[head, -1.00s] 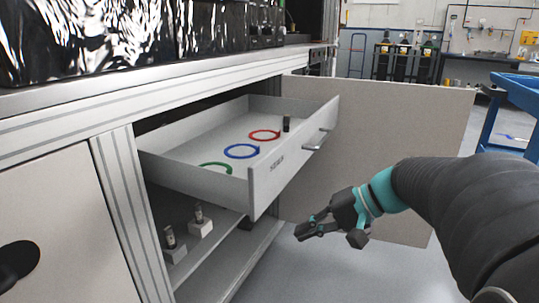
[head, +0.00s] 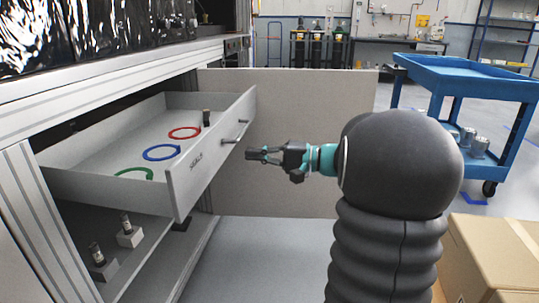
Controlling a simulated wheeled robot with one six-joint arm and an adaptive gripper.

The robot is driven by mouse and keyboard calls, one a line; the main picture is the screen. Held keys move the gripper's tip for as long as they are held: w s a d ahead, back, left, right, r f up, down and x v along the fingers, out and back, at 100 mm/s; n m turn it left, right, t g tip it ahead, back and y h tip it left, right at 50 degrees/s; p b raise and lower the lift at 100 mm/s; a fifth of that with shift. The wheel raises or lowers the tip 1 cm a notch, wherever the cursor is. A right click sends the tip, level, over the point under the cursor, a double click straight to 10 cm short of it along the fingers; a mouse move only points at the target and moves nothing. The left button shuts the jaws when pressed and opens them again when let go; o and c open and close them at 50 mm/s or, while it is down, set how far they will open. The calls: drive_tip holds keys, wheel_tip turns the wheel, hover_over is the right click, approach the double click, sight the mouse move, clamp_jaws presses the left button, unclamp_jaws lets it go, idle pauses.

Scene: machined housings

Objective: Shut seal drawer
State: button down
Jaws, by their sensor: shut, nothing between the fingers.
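The seal drawer (head: 184,194) is pulled well out of the cabinet under the bench. Its front carries a dark label and a bar handle (head: 236,132). Inside lie a red ring (head: 184,139), a blue ring (head: 161,159), a green ring (head: 150,174) and a small dark cylinder (head: 206,117). My gripper (head: 255,154) is shut and empty. In the picture its tips are just right of the drawer front, slightly below the handle. I cannot tell whether they touch it.
The cabinet door (head: 310,110) stands open behind my gripper. Small blocks with metal fittings (head: 129,235) sit on the shelf (head: 150,265) below the drawer. A blue cart (head: 450,75) stands at the back right, and a cardboard box (head: 500,255) at the lower right. The floor before the cabinet is clear.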

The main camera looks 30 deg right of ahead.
sight(216, 151)
drive_tip(key=x, duration=0.7)
drive_tip(key=shift+w+a, duration=0.2)
drive_tip(key=shift+a, duration=0.1)
drive_tip(key=shift+w, duration=0.1)
